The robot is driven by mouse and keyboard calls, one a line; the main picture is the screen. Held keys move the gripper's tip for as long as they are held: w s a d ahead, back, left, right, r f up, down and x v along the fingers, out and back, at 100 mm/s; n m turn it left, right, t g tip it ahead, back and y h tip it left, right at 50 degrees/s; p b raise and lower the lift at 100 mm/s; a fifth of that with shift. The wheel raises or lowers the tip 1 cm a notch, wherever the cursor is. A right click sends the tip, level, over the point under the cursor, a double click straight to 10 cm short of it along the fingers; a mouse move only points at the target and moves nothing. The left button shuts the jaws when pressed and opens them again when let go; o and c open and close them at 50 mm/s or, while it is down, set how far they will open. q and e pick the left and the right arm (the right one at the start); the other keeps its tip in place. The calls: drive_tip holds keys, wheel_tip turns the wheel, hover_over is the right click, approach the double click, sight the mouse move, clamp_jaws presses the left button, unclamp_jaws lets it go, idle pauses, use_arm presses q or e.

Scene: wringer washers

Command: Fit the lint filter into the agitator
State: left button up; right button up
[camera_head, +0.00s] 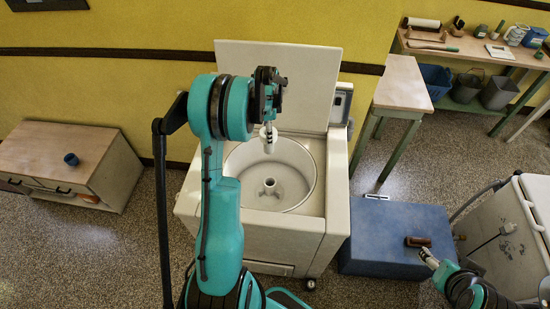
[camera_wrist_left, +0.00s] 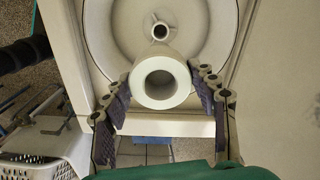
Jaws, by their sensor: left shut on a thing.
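The lint filter (camera_head: 269,140), a white hollow cylinder, hangs in my left gripper (camera_head: 269,127) above the open washer tub. In the left wrist view the filter (camera_wrist_left: 160,104) shows its round opening between the two fingers of the left gripper (camera_wrist_left: 164,92). The agitator (camera_head: 270,187) stands in the middle of the tub, a pale post with a hole in its top and fins at its base. It also shows beyond the filter in the wrist view (camera_wrist_left: 160,38). A clear gap separates filter and agitator. My right gripper (camera_head: 429,257) is low at the right; its opening is too small to judge.
The washer (camera_head: 282,228) has its lid (camera_head: 278,80) raised behind the tub. A blue box (camera_head: 385,232) bearing a brown block (camera_head: 418,241) stands on its right, near my right gripper. A low wooden cabinet (camera_head: 55,150) is at left. A workbench (camera_head: 475,50) stands back right.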

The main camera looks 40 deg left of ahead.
wheel_tip(320, 180, down, 18)
drive_tip(key=b, duration=1.7)
drive_tip(key=shift+r, duration=0.2)
drive_tip(key=shift+f, duration=0.15)
drive_tip(key=shift+f+b, duration=2.4)
drive_tip(key=shift+b, duration=0.1)
drive_tip(key=shift+f, duration=0.2)
drive_tip(key=shift+f+b, duration=0.15)
drive_tip(key=shift+b, duration=0.2)
